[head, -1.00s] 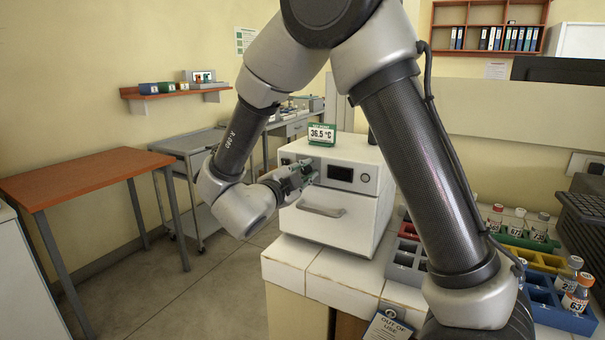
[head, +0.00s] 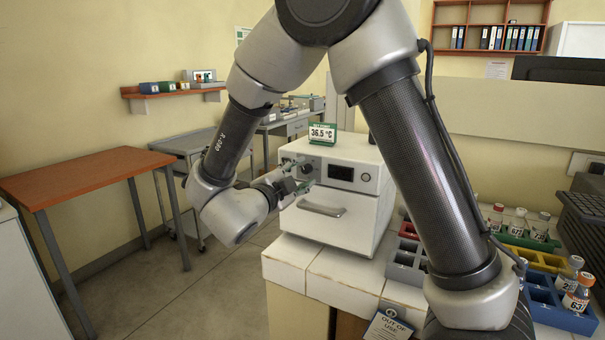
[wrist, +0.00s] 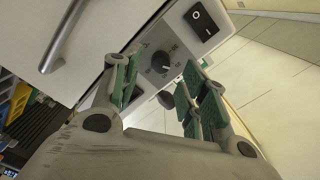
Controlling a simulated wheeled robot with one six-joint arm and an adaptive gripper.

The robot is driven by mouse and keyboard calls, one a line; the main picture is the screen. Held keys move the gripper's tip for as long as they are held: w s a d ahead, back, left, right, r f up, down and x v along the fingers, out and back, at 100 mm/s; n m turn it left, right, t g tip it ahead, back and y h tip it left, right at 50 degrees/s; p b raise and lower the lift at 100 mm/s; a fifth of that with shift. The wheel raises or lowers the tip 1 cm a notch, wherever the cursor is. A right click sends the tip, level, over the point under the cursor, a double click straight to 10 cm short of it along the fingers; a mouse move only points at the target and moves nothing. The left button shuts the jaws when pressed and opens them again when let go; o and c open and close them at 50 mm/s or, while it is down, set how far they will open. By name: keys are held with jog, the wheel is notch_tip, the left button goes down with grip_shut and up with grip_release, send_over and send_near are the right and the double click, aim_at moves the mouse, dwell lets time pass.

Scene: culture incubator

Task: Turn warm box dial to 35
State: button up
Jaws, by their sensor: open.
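The warm box (head: 330,233) is a white cabinet on the tiled bench. Its dark dial (head: 307,169) is at the left of the front panel; it also shows in the wrist view (wrist: 162,64), with scale marks too small to read. A green-framed sign (head: 322,134) on top reads 36.5 °C. My gripper (head: 298,177) is open in front of the panel. In the wrist view its green-padded fingers (wrist: 163,78) are spread, with the dial showing between their tips. They look clear of the dial; the exact gap is hard to tell.
A dark display (head: 341,173) and round button (head: 365,177) sit right of the dial. A rocker switch (wrist: 202,20) is near the dial. The drawer handle (head: 321,209) projects below. Vial racks (head: 405,262) stand to the right.

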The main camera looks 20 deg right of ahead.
jog(key=v, duration=0.9)
jog(key=shift+s+a, duration=0.1)
